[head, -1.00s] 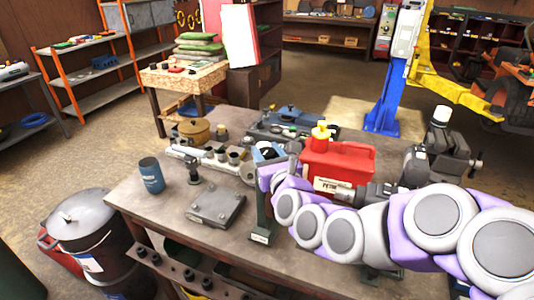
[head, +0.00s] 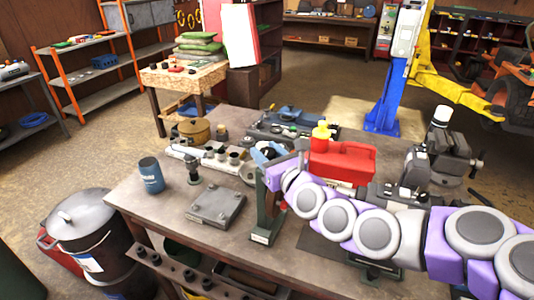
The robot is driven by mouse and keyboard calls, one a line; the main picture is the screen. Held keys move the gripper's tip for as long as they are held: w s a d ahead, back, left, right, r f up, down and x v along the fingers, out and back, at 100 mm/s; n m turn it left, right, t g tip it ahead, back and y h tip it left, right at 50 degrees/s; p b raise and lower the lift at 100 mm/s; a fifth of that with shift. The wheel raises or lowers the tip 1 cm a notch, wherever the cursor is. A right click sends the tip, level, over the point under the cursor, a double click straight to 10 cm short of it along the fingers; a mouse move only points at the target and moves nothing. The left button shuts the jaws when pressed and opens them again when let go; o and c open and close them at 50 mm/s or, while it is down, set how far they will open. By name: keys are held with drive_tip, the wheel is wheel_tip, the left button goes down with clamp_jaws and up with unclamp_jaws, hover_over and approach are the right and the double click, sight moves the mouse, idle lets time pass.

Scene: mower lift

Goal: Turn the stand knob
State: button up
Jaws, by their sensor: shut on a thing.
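A dark green stand (head: 266,212) rises from the front part of the workbench (head: 172,222), with a small white label on its base. My arm reaches in from the right, and its purple-and-grey end with my gripper (head: 275,170) is at the upper part of the stand. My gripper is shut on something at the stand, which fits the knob. The knob and the fingertips are hard to make out, as my arm's end covers them.
A red petrol can (head: 342,163) with a yellow cap stands behind my arm. A flat metal plate (head: 215,204), a blue cup (head: 151,175) and a brown pot (head: 194,131) are to the left. A dark vise-like machine (head: 435,160) stands on the right.

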drive_tip(key=shift+w+d+r+n+y, duration=0.1)
drive_tip(key=shift+d+r+n+y, duration=0.25)
drive_tip(key=shift+r, duration=0.25)
drive_tip(key=o, duration=0.8)
drive_tip(key=shift+a, duration=0.2)
drive_tip(key=shift+o, duration=0.8)
drive_tip(key=shift+f, duration=0.4)
